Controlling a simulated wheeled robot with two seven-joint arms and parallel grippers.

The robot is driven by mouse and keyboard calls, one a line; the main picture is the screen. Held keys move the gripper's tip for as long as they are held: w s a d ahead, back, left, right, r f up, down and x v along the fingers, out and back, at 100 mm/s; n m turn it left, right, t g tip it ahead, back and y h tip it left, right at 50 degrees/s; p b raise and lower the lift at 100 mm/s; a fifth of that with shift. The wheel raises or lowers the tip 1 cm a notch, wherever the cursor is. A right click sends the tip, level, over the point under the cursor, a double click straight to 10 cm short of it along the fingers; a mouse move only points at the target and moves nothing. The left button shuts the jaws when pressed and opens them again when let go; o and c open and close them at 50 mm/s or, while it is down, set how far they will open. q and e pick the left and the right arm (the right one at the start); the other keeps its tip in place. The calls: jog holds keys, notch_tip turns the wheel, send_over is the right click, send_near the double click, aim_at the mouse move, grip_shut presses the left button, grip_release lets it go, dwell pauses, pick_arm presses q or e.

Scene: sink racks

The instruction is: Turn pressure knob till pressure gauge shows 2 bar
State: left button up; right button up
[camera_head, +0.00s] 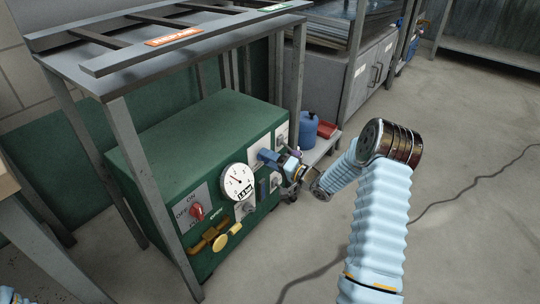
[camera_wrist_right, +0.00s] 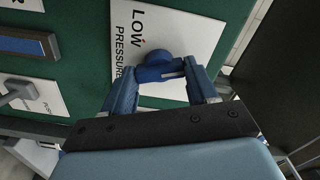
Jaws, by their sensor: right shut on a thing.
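The pressure gauge (camera_head: 238,182) is a round white dial on the front of a green cabinet (camera_head: 185,140). Its small readout below the needle is too blurred to read surely. The blue pressure knob (camera_wrist_right: 155,65) sits on a white plate (camera_wrist_right: 185,28) marked LOW PRESSURE in the right wrist view. My right gripper (camera_wrist_right: 160,80) is shut on the knob, one finger on each side. In the head view my right gripper (camera_head: 274,159) reaches the cabinet right of the gauge and hides much of the knob.
A red switch (camera_head: 197,212) and a yellow handle (camera_head: 220,243) are on the cabinet front, left of and below the gauge. A metal rack frame (camera_head: 125,125) stands over the cabinet, with a leg close by the right gripper. A blue canister (camera_head: 308,131) stands behind. The floor at right is clear except a cable.

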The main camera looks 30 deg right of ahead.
jog(key=shift+m+p, duration=0.3)
jog(key=shift+m, duration=0.2)
jog(key=o, duration=1.1)
jog(key=shift+c, duration=0.2)
jog(key=v, duration=1.4)
jog(key=shift+p, duration=0.4)
